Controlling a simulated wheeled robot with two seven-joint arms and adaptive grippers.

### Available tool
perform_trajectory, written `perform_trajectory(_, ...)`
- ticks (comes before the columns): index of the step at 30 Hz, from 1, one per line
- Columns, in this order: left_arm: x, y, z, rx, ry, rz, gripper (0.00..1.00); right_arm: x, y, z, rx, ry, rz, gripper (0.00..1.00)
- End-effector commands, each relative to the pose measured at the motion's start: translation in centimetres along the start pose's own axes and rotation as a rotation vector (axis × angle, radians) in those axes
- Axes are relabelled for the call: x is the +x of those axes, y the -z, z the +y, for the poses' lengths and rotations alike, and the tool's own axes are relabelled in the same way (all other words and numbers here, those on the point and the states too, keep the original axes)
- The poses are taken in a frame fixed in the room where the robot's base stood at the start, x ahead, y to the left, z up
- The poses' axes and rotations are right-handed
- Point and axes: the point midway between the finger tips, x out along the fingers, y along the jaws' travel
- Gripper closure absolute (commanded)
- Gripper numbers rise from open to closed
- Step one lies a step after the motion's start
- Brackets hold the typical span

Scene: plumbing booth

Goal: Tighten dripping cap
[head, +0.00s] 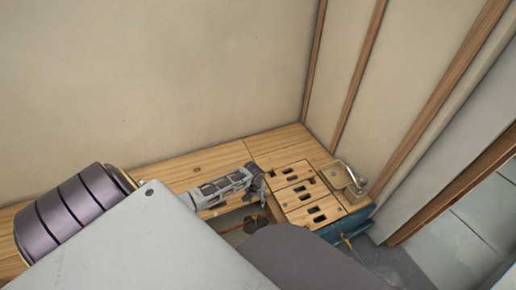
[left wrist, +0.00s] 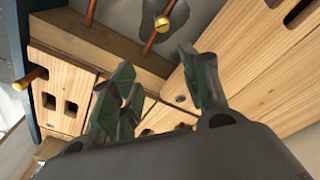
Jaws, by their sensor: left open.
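My left gripper (head: 258,186) is over the wooden bench beside the slotted wooden blocks, close to the opening in the bench. In the left wrist view my left gripper (left wrist: 157,68) has its green-padded fingers spread apart with nothing held between them. A small round brass cap (left wrist: 162,24) shows beyond the fingertips, on a dark fitting with copper-coloured pipe; it is apart from the fingers. I cannot tell whether it drips. In the head view the cap cannot be made out. My right gripper is not seen.
Slotted wooden blocks (head: 301,191) stand right of the gripper. A small tray with a metal fitting (head: 352,178) sits at the bench's right corner. A copper pipe end (left wrist: 30,78) sticks out at left in the wrist view. The beige wall (head: 170,75) rises behind the bench.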

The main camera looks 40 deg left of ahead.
Motion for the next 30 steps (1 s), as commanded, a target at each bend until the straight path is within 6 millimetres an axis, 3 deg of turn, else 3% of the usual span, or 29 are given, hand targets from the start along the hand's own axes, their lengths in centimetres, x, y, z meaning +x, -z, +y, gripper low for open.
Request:
perform_trajectory(21, 0.0, -2.2, -1.0, -0.306, 0.056, -0.092, 0.54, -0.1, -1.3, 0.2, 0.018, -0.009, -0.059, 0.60)
perform_trajectory(30, 0.0, -2.2, -1.0, -0.326, 0.057, -0.091, 0.54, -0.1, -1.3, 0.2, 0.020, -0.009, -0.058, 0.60)
